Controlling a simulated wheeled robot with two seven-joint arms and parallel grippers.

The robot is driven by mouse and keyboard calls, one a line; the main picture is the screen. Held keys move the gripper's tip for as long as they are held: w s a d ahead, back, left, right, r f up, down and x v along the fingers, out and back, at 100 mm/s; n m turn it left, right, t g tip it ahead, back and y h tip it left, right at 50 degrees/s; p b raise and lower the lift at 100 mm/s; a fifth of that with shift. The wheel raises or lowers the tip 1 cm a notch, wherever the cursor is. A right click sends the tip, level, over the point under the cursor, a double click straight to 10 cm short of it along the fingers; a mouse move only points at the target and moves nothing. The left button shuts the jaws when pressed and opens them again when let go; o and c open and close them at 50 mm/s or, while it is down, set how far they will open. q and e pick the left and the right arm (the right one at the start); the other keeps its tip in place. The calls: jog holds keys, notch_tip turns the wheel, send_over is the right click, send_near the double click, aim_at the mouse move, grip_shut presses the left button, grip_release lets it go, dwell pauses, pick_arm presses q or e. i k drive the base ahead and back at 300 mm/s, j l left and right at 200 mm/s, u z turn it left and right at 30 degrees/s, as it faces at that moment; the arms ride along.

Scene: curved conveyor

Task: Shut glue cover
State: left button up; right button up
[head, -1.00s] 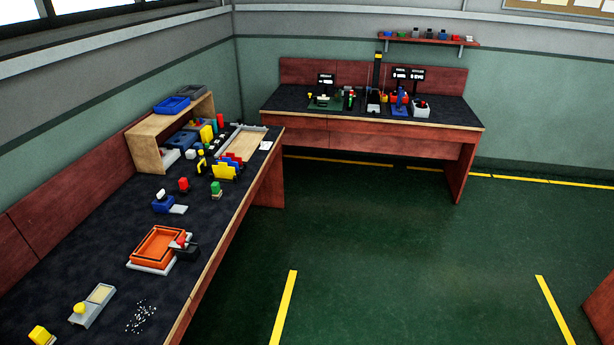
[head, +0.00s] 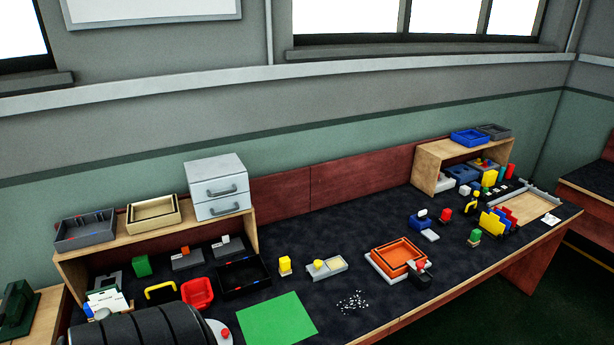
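I cannot tell for certain which thing is the glue cover. One candidate is a small grey base (head: 336,264) with a yellow knob (head: 319,264) and a beige recess, lying on the dark bench top. Another is the orange square tray (head: 397,256) on a white base, with a dark block (head: 421,273) at its front right corner. No lid can be made out clearly at this size. Neither of my grippers shows in the head view.
A green mat (head: 277,320) lies at the bench front, with white bits (head: 352,301) to its right. A black ribbed curved surface (head: 140,327) fills the bottom left. A wooden shelf (head: 160,236) carries trays and a grey drawer unit (head: 217,187). Free bench lies around the orange tray.

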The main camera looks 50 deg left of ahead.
aim_at(317, 269)
jog(key=k+u, duration=0.1)
jog(key=u, duration=2.35)
